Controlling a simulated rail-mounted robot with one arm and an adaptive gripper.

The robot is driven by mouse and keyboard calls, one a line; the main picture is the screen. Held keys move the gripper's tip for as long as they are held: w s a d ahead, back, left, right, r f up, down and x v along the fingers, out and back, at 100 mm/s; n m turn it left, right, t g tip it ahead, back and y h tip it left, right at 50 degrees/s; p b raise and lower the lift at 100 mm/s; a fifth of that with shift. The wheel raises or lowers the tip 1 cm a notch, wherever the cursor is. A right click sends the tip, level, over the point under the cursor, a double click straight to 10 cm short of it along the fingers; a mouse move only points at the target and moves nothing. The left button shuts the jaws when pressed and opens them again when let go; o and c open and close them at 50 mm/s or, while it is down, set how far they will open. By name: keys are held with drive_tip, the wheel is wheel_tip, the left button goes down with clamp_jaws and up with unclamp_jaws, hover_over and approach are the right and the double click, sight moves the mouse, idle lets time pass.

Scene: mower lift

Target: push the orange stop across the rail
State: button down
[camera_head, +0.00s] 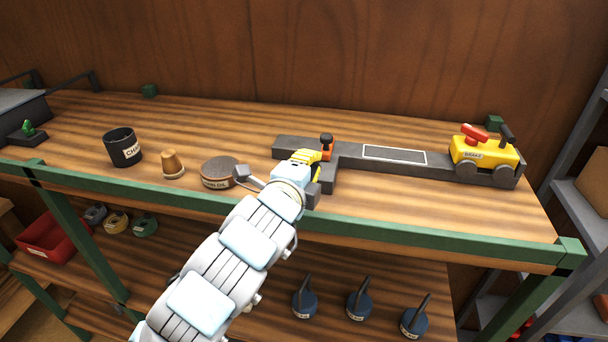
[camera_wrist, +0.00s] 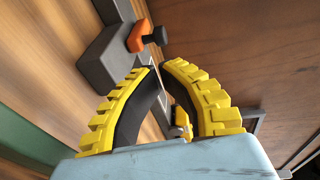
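The orange stop (camera_head: 327,154) with a black knob stands on the dark grey rail (camera_head: 350,160), near the rail's left end. In the wrist view the orange stop (camera_wrist: 139,36) is just beyond my fingertips, with a small visible space between. My gripper (camera_head: 318,155) is immediately left of and in front of the stop in the head view. Its yellow ribbed fingers (camera_wrist: 158,67) curve inward, and their tips come together with nothing held. The stop's lower part is partly hidden by my gripper in the head view.
A yellow wheeled unit labelled BRAKE (camera_head: 490,152) sits at the rail's right end. A white-outlined panel (camera_head: 394,155) lies along the rail's middle. A round tin (camera_head: 218,172), a cork-coloured piece (camera_head: 172,165) and a black cup (camera_head: 122,148) stand left. A green edge bar (camera_head: 400,229) borders the bench.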

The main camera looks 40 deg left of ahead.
drive_tip(key=b+v, duration=0.3)
drive_tip(key=v, duration=0.1)
drive_tip(key=shift+b, duration=0.3)
drive_tip(key=shift+s, duration=0.1)
